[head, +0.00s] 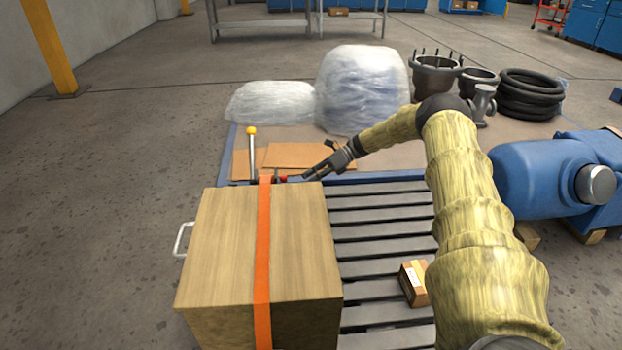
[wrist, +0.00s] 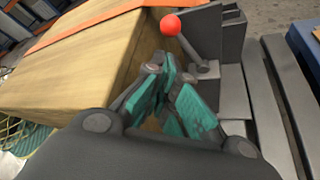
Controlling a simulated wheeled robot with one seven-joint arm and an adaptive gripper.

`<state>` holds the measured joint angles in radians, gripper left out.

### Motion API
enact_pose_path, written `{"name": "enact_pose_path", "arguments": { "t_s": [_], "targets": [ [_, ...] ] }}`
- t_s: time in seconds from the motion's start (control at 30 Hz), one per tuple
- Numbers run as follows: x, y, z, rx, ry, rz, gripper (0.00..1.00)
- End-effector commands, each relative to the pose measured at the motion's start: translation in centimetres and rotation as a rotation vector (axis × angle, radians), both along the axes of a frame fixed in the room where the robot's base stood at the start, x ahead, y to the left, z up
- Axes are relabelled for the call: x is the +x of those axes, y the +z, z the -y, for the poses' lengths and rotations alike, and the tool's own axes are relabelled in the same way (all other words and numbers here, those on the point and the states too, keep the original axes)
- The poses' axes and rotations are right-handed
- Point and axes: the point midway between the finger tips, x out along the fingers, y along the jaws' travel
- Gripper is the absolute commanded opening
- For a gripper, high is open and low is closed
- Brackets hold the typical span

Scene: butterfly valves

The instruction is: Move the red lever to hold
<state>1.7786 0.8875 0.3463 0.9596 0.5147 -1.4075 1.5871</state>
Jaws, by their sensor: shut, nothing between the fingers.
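The red lever is a red ball knob (wrist: 171,25) on a short grey rod, fixed to a dark grey bracket (wrist: 228,35) in the wrist view. In the head view the red knob (head: 283,178) is small, just behind the crate's far edge. My gripper (head: 307,176) reaches in from the right, just right of the knob. In the wrist view my gripper (wrist: 167,78) is shut and empty, its green-padded fingers below the knob and apart from it in the picture. I cannot make out any "hold" mark. The lever's base is hidden in the head view.
A small carton (head: 414,283) lies on the slats. A blue motor-like unit (head: 540,180) is at right.

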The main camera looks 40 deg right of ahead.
Motion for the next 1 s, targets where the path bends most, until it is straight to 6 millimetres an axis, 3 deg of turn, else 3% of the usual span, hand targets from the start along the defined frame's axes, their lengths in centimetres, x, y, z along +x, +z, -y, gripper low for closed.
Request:
{"name": "enact_pose_path", "arguments": {
  "t_s": [0.2, 0.43, 1.0],
  "targets": [
    [0.8, -1.6, -3.4, 0.001, 0.003, 0.0, 0.0],
    [1.5, -2.5, -5.8, 0.0, 0.003, 0.001, 0.0],
    [1.6, -2.7, -6.4, 0.001, 0.002, -0.002, 0.0]
  ]
}}
